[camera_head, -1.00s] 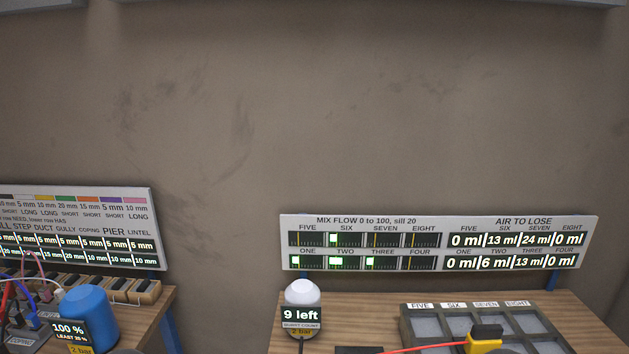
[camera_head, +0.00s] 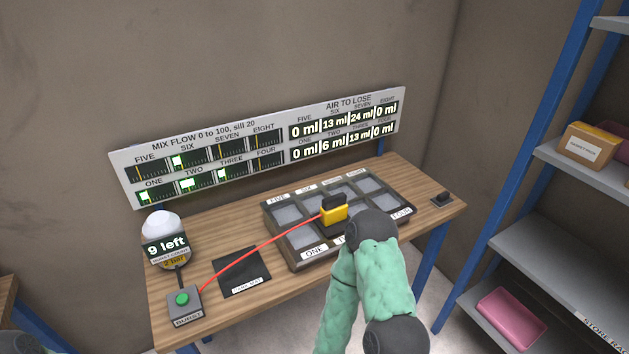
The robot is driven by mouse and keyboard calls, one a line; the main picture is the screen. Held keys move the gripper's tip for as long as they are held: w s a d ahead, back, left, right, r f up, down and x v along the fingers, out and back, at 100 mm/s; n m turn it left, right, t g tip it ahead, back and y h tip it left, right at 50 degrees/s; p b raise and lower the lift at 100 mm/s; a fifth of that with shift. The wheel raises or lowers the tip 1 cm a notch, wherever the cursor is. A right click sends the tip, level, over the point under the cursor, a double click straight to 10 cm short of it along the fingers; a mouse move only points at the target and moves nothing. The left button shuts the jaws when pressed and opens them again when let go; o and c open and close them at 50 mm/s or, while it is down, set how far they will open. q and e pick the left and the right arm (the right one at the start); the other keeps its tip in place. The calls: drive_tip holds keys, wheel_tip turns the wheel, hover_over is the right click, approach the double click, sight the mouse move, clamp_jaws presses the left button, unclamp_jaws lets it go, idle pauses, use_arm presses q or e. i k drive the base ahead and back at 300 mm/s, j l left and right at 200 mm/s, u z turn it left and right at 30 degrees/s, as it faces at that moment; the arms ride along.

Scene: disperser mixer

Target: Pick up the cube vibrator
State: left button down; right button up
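The cube vibrator appears to be the yellow block with a black top (camera_head: 333,210), with a red cable running left from it. It is at the mould tray (camera_head: 297,262), over its middle cells. I cannot tell whether it rests on the tray or is held. My green right arm reaches up from the bottom, its dark joint close beside the block at lower right. The right gripper's fingers are hidden behind this arm.
A button box labelled BURST (camera_head: 184,304), a dark mat (camera_head: 242,272) and a white-topped bottle reading 9 left (camera_head: 165,240) stand on the left of the wooden table (camera_head: 215,322). A small black item (camera_head: 441,199) lies at the right end. A display board (camera_head: 262,140) stands behind. Shelving (camera_head: 562,165) is at right.

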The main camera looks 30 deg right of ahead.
sight(335, 218)
drive_tip(key=l+z, duration=0.15)
drive_tip(key=z, duration=0.3)
drive_tip(key=l+z, duration=0.15)
drive_tip(key=z, duration=0.3)
drive_tip(key=i+l+u, duration=0.15)
drive_tip(key=l+u, duration=0.35)
drive_tip(key=i+l+u, duration=0.1)
drive_tip(key=l+u, duration=0.25)
drive_tip(key=u, duration=0.15)
